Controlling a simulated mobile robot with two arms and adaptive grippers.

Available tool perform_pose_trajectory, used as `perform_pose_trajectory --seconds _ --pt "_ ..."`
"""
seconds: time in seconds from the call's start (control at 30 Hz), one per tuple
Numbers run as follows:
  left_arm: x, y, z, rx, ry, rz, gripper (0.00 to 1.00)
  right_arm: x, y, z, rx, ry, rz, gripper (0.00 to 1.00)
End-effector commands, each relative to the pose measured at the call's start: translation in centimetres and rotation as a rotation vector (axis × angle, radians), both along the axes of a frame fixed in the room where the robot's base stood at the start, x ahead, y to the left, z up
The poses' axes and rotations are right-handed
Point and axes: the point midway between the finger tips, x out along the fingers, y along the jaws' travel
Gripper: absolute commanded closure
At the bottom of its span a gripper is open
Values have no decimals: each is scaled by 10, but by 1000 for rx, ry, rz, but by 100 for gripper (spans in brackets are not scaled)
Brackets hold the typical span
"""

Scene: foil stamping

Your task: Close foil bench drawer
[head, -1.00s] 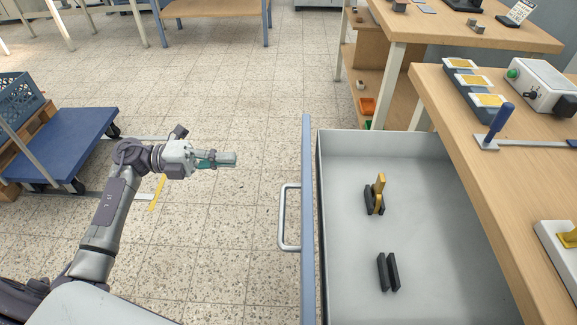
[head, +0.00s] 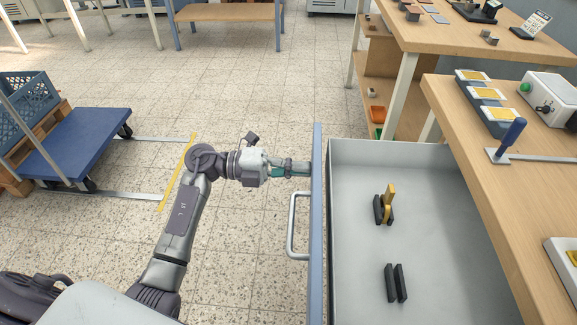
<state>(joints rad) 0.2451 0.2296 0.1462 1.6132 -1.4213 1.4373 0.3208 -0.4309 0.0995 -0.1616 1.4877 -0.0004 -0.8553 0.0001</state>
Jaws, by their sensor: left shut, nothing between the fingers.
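The foil bench drawer (head: 440,280) is pulled out from under the wooden bench, its grey inside open to view. Its blue front panel (head: 317,240) faces left and carries a silver bar handle (head: 292,225). In the drawer lie a brass-coloured piece in a black holder (head: 384,207) and another black holder (head: 396,283), which is empty. My left gripper (head: 304,169) is shut and empty. Its fingertips are at the left side of the front panel, above and behind the handle; they look to be touching or almost touching it. My right gripper is not in view.
The bench top (head: 465,150) on the right holds foil trays (head: 487,94), a white box (head: 555,98) and a blue-handled tool (head: 512,134). A blue cart (head: 75,145) stands at the left. The tiled floor between cart and drawer is open.

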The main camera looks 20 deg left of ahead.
Motion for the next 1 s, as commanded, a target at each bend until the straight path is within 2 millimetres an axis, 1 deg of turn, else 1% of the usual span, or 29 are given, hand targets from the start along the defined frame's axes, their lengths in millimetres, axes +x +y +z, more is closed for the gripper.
perform_pose_trajectory --seconds 0.37,0.47,0.57,0.63,0.77,1.0 --pt "0 -2 0 0 0 -1 100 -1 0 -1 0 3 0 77" --pt "2 -8 1 0 0 -1 100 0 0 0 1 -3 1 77" --pt "5 -20 1 0 -1 -2 100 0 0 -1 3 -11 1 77" --pt "9 -31 2 0 -1 -3 100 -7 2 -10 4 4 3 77" --pt "17 -60 2 0 0 -2 100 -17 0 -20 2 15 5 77" --pt "35 -124 2 -1 -1 -2 100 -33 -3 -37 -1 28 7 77"
